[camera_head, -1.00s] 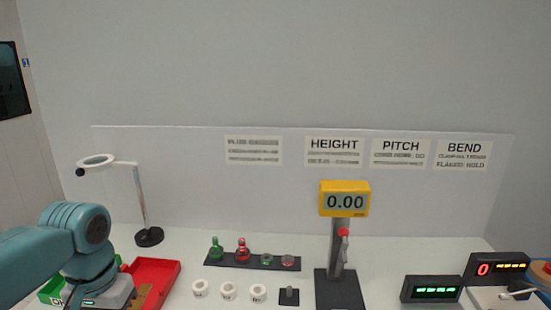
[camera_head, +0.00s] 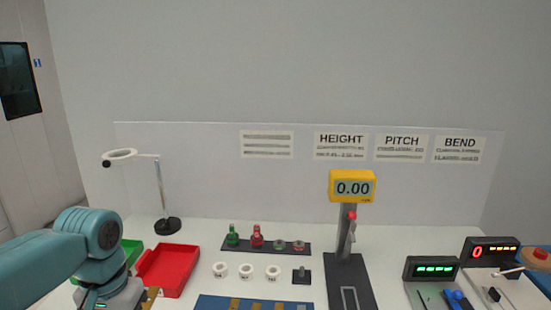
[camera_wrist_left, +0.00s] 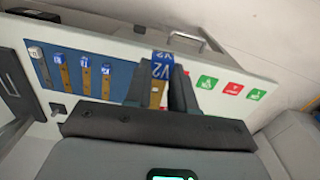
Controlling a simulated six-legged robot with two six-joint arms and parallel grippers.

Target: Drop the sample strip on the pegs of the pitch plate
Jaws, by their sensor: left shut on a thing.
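My left gripper (camera_wrist_left: 158,82) is shut on a sample strip (camera_wrist_left: 161,68) with a blue end marked V2 and a brownish body, seen between the fingers in the left wrist view. In the head view my left arm comes in from the left; the fingertips are hidden or cut off at the bottom edge. A PITCH sign (camera_head: 402,142) hangs on the back panel, with a black box with a green display (camera_head: 431,268) on the table below it. The pegs of a pitch plate cannot be made out. My right gripper is not in view.
A blue rack (camera_wrist_left: 85,60) holds several strips; its edge shows in the head view (camera_head: 215,302). A red tray (camera_head: 168,270) and a green tray (camera_head: 130,252) stand by my left arm. A height gauge (camera_head: 352,190) and white rings (camera_head: 246,272) stand mid-table.

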